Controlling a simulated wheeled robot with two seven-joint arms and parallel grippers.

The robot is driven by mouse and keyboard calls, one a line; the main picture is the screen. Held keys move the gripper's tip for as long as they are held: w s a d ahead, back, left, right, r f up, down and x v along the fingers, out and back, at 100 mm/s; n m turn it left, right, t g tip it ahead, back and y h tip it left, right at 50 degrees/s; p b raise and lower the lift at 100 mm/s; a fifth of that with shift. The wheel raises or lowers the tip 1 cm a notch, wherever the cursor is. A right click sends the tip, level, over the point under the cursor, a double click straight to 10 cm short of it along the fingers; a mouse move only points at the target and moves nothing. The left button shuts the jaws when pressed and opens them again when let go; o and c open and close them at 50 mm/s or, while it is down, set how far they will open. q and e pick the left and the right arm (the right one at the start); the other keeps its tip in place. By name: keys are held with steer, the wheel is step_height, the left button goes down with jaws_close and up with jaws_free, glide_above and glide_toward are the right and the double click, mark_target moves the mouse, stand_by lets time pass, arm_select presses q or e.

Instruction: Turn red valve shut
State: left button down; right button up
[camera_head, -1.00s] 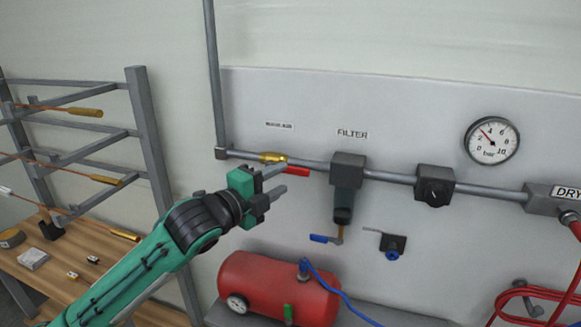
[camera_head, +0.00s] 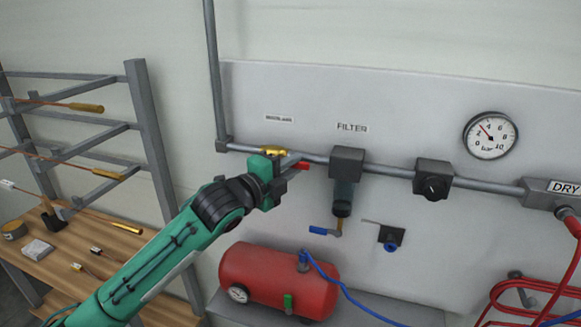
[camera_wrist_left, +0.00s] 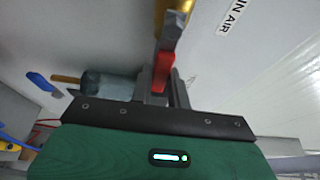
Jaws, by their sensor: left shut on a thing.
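The red valve handle (camera_head: 303,166) sits on the brass valve body (camera_head: 273,151) in the grey pipe, left of the filter. The handle lies along the pipe, its red end pointing right. My left gripper (camera_head: 291,164) is at the handle and covers much of it in the head view. In the left wrist view the red handle (camera_wrist_left: 162,72) stands between the two fingers, and the fingers are shut on it. The brass body (camera_wrist_left: 166,14) shows at the top edge there. My right gripper is not in view.
The filter (camera_head: 346,163), with a blue lever (camera_head: 319,231) below, is just right of the gripper. A regulator (camera_head: 433,179) and a pressure gauge (camera_head: 490,135) are farther right. A red tank (camera_head: 277,280) stands below. A rack and wooden table (camera_head: 60,262) are left.

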arm_select(q)
steer(key=shift+n, duration=0.3)
steer(key=w+a+r+n+t+y, duration=0.1)
steer(key=n+t, duration=0.3)
steer(key=n, duration=0.7)
steer(key=a+r+n+t+y, duration=0.3)
steer(key=a+r+n, duration=0.1)
steer(key=n, duration=0.7)
steer(key=shift+w+a+r+t+y, duration=0.15)
steer(key=shift+w+r+t+y, duration=0.1)
steer(key=shift+w+t+y, duration=0.15)
steer(key=c, duration=1.3)
jaws_free()
steer(key=shift+a, duration=0.1)
steer(key=shift+c, duration=0.2)
